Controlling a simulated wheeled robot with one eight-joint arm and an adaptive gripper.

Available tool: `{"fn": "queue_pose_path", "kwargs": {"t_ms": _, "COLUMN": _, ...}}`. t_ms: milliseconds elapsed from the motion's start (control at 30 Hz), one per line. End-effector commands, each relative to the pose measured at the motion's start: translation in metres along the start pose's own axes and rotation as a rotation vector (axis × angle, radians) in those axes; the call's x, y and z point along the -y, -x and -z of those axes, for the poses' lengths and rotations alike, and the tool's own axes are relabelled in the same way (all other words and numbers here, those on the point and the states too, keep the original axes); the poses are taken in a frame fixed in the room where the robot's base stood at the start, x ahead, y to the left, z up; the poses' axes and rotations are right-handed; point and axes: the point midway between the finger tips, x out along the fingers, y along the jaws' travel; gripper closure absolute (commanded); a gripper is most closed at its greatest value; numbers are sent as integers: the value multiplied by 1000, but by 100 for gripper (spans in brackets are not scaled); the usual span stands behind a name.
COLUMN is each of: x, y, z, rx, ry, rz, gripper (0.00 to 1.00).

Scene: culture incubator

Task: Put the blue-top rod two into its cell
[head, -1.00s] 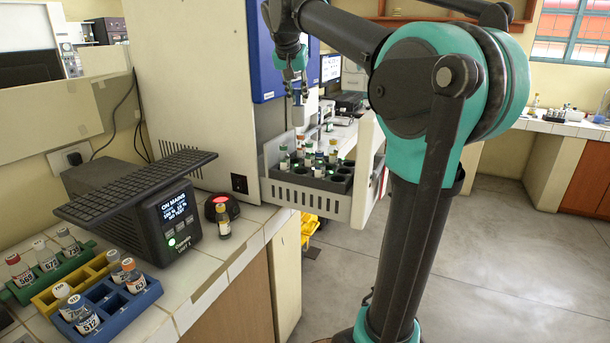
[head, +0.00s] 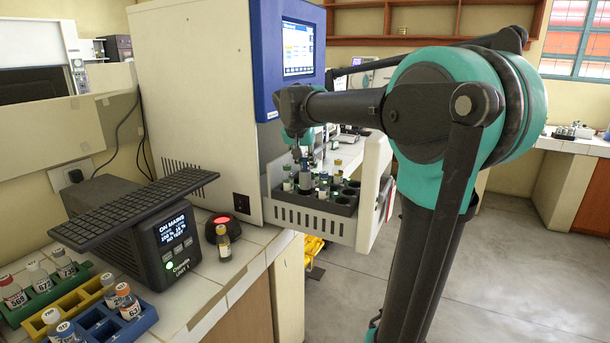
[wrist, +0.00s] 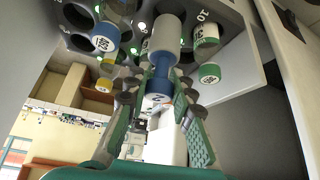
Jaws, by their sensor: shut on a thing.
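My gripper (head: 303,160) hangs over the pulled-out incubator drawer (head: 312,221). In the wrist view its green-padded fingers (wrist: 168,92) are shut on a grey rod with a blue part, the blue-top rod (wrist: 165,38). The rod is among the cells of the dark rack (wrist: 232,40), and it shows in the head view as a grey cylinder (head: 306,182). Whether its lower end is inside a cell I cannot tell. A blue-ringed rod (wrist: 104,38) and green-ringed rods (wrist: 206,35) stand close around it.
The incubator (head: 200,90) rises behind the drawer. A dark vial (head: 223,243) stands on the bench beside a red-lit round device (head: 220,225). A display unit (head: 170,240) and coloured racks with vials (head: 72,314) are at the left. The floor at right is clear.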

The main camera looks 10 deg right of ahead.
Motion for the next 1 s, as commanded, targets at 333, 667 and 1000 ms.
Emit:
{"fn": "queue_pose_path", "kwargs": {"t_ms": 333, "x": 0, "y": -26, "z": -17, "rx": 0, "ry": 0, "rz": 0, "gripper": 100}}
{"fn": "queue_pose_path", "kwargs": {"t_ms": 667, "x": 0, "y": -37, "z": -24, "rx": 0, "ry": 0, "rz": 0, "gripper": 100}}
{"fn": "queue_pose_path", "kwargs": {"t_ms": 1000, "x": 0, "y": -40, "z": -26, "rx": 0, "ry": 0, "rz": 0, "gripper": 56}}
